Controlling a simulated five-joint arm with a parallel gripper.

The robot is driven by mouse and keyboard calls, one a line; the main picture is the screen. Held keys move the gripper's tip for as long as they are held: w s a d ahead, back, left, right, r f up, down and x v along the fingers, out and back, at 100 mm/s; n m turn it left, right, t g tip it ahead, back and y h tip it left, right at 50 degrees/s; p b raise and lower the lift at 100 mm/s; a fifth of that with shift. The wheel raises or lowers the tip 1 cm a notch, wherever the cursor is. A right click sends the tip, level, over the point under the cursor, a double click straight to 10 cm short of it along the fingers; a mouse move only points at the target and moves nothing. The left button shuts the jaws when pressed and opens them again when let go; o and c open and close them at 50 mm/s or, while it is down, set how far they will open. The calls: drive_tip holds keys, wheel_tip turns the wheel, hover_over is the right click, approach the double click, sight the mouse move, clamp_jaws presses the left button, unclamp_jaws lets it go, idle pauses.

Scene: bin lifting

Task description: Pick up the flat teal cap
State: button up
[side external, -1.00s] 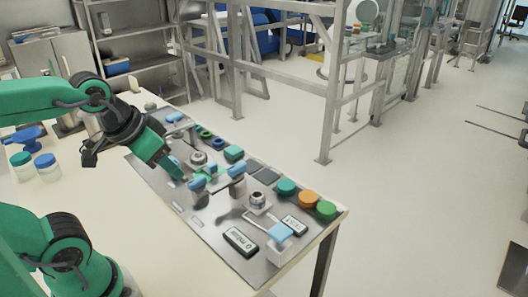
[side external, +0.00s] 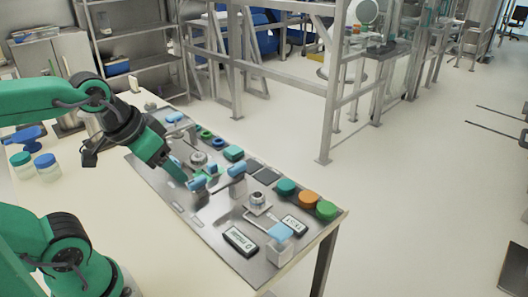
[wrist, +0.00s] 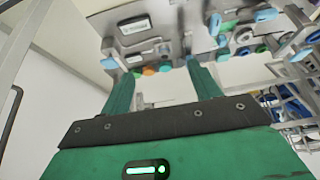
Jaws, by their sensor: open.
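A round teal cap (side external: 286,187) sits on the grey metal plate on the table, in a row with an orange cap (side external: 308,199) and a green cap (side external: 326,210). It appears small and teal in the wrist view (wrist: 165,67), beside the orange cap (wrist: 149,71), between my fingers but well beyond them. My gripper (side external: 182,178) is open, low over the plate's middle, up and left of the round cap in the side view. Its two green fingers are spread and empty in the wrist view (wrist: 160,72).
Blue-handled fittings (side external: 237,170) stand close to my fingertips. Dark flat pads (side external: 267,176), a labelled box (side external: 240,240) and a light-blue-topped holder (side external: 280,232) are on the plate (side external: 205,228). Jars (side external: 47,165) stand at the left. The near tabletop is clear.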

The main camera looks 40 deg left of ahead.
drive_tip(key=n+g, duration=0.2)
drive_tip(key=g, duration=0.4)
hover_over(285, 185)
wheel_tip(285, 185, down, 14)
drive_tip(key=shift+s+f, duration=0.1)
drive_tip(key=shift+f, duration=0.15)
drive_tip(key=shift+w+d+f, duration=0.1)
drive_tip(key=shift+w+f, duration=0.1)
drive_tip(key=shift+f, duration=0.15)
drive_tip(key=shift+f, duration=1.25)
